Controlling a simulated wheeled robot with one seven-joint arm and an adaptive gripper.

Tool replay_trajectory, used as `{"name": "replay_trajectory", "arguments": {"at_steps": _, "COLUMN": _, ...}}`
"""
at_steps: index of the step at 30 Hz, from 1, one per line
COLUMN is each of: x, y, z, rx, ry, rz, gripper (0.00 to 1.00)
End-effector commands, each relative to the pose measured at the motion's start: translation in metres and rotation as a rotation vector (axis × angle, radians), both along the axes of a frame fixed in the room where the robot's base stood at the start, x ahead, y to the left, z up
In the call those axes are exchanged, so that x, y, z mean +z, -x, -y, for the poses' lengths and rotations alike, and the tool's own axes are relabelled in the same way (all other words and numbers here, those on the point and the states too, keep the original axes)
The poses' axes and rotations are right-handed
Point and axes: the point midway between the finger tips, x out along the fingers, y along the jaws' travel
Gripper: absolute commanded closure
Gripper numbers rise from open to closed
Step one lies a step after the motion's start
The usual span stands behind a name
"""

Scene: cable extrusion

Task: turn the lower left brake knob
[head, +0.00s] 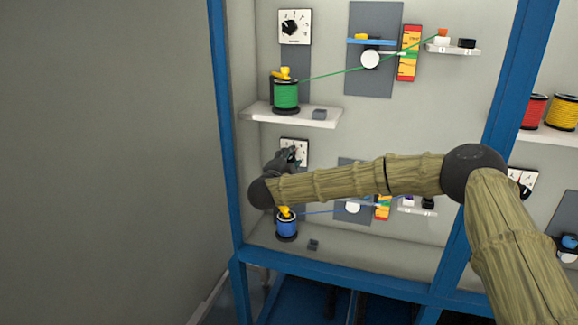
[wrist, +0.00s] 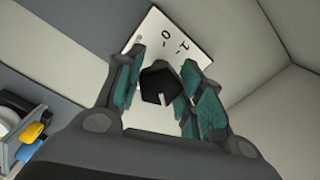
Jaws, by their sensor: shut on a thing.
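The lower left brake knob is black with a white pointer mark and shows in the wrist view (wrist: 161,86). It sits on a white dial plate (wrist: 152,32) with printed marks; part of this plate also shows in the head view (head: 294,147). My gripper (wrist: 160,92) has its teal-padded fingers on both sides of the knob and is shut on it. In the head view my gripper (head: 290,158) is at the lower dial, and it hides the knob there.
Below my wrist is a blue cable spool (head: 286,225) with a yellow top. Above is a shelf (head: 330,117) with a green spool (head: 286,95) and an upper dial (head: 295,27). A blue frame post (head: 225,120) stands to the left.

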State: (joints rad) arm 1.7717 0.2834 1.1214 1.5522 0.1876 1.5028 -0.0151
Motion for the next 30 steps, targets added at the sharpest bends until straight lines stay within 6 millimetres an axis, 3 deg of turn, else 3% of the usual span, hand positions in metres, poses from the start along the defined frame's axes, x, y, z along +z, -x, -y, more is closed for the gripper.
{"name": "replay_trajectory", "arguments": {"at_steps": 19, "x": -0.0009, "y": -0.0001, "z": 0.0011, "rx": -0.002, "ry": -0.046, "rz": 0.013, "gripper": 0.86}}
{"name": "replay_trajectory", "arguments": {"at_steps": 20, "x": -0.0009, "y": -0.0001, "z": 0.0011, "rx": -0.002, "ry": -0.046, "rz": 0.013, "gripper": 0.57}}
{"name": "replay_trajectory", "arguments": {"at_steps": 22, "x": -0.0007, "y": -0.0001, "z": 0.0009, "rx": -0.002, "ry": -0.046, "rz": 0.013, "gripper": 0.44}}
{"name": "replay_trajectory", "arguments": {"at_steps": 30, "x": -0.0003, "y": 0.0000, "z": -0.0003, "rx": 0.000, "ry": -0.046, "rz": 0.014, "gripper": 0.43}}
